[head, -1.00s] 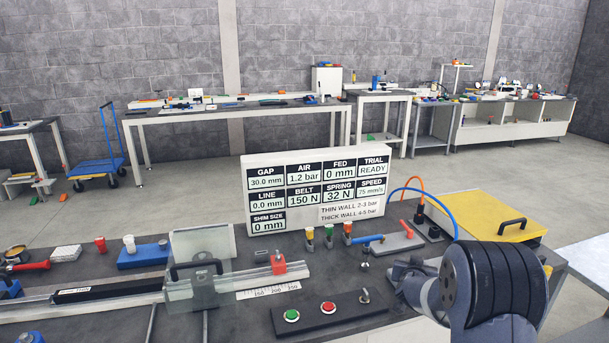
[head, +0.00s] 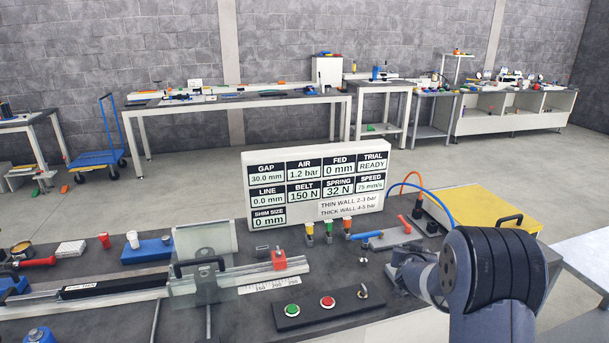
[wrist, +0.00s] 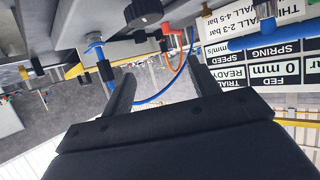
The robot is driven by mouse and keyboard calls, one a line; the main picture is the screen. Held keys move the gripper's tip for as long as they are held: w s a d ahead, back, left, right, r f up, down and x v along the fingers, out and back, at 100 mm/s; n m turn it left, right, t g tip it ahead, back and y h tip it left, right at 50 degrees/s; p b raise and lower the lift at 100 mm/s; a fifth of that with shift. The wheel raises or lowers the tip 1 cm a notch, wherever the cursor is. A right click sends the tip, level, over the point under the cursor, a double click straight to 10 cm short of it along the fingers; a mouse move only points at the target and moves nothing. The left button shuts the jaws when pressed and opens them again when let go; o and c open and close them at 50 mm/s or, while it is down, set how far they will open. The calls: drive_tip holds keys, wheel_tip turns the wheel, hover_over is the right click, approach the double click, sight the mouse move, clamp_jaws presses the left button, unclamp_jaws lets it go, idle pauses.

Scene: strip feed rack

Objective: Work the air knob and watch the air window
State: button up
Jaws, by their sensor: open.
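The air window (head: 304,173) on the white display panel reads 1.2 bar. The panel also shows upside down in the wrist view (wrist: 262,55). A black faceted knob (wrist: 143,12) is at the top of the wrist view, close to red and blue hoses; I cannot tell for sure that it is the air knob. My gripper (wrist: 162,88) is open and empty, its two dark fingers apart below that knob in the picture. In the head view my arm hides the fingers.
A yellow box (head: 485,212) with a black handle stands at the right. A blue hose (head: 437,203) arches beside it. Green and red buttons (head: 327,302) sit on a black plate at the front. A clear guard (head: 205,265) stands left of the panel.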

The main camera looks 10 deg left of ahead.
drive_tip(key=v, duration=0.6)
idle(0.3)
drive_tip(key=shift+f, duration=0.1)
drive_tip(key=x, duration=0.3)
drive_tip(key=b+x, duration=0.1)
drive_tip(key=x, duration=0.2)
drive_tip(key=shift+f, duration=0.45)
drive_tip(key=shift+f+b, duration=0.85)
drive_tip(key=shift+f, duration=0.1)
